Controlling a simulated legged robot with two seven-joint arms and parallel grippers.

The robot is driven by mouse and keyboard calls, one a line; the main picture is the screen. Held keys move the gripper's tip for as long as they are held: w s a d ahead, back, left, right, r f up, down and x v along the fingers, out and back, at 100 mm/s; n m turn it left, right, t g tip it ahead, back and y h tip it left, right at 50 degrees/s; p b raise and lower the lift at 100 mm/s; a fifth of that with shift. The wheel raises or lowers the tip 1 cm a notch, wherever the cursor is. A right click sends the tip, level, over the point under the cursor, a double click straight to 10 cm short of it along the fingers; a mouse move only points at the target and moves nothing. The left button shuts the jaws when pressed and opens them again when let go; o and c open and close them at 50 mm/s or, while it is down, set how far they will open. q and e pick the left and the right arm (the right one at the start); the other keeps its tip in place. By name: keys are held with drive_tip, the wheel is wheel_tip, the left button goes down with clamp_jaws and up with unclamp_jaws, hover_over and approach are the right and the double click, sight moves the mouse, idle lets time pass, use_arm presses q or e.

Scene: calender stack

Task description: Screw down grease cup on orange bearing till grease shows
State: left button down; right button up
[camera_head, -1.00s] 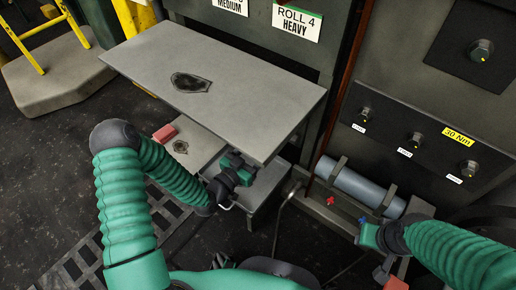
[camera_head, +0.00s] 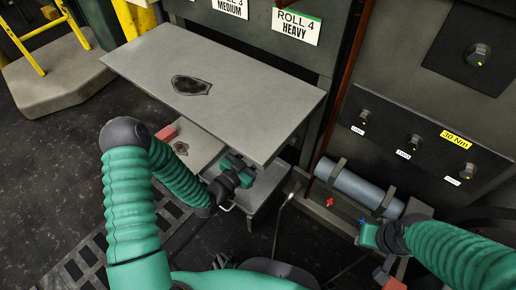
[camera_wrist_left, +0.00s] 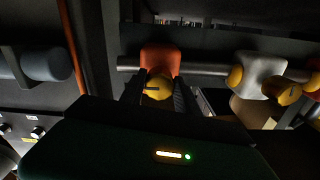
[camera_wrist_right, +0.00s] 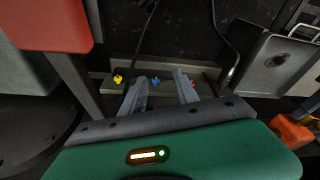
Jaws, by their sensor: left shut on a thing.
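The orange bearing (camera_wrist_left: 160,60) sits on a horizontal grey shaft in the left wrist view. Its yellow grease cup (camera_wrist_left: 158,88), with a dark mark on its face, is between the fingers of my left gripper (camera_wrist_left: 159,94), which is shut on it. No grease can be made out around the cup. In the head view my left gripper (camera_head: 236,172) reaches under the grey table edge, and the bearing is hidden there. My right gripper (camera_wrist_right: 160,88) is open and empty; it also shows in the head view (camera_head: 368,236) at lower right.
A grey bearing (camera_wrist_left: 262,74) with yellow cups stands right of the orange one. The grey table (camera_head: 240,95) overhangs my left gripper. Yellow (camera_wrist_right: 118,79), blue (camera_wrist_right: 155,82) and red (camera_wrist_right: 193,85) small handles lie beyond my right gripper. A blue-grey cylinder (camera_head: 360,187) rests in brackets.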

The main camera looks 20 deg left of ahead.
use_arm(q)
drive_tip(key=m+p, duration=0.1)
drive_tip(key=m, duration=0.4)
drive_tip(key=shift+m, duration=0.3)
drive_tip(key=shift+p, duration=0.3)
drive_tip(key=shift+f, duration=0.1)
drive_tip(key=c, duration=0.9)
unclamp_jaws()
drive_tip(key=p+v, duration=0.6)
drive_tip(key=v, duration=1.1)
drive_tip(key=shift+p, duration=0.35)
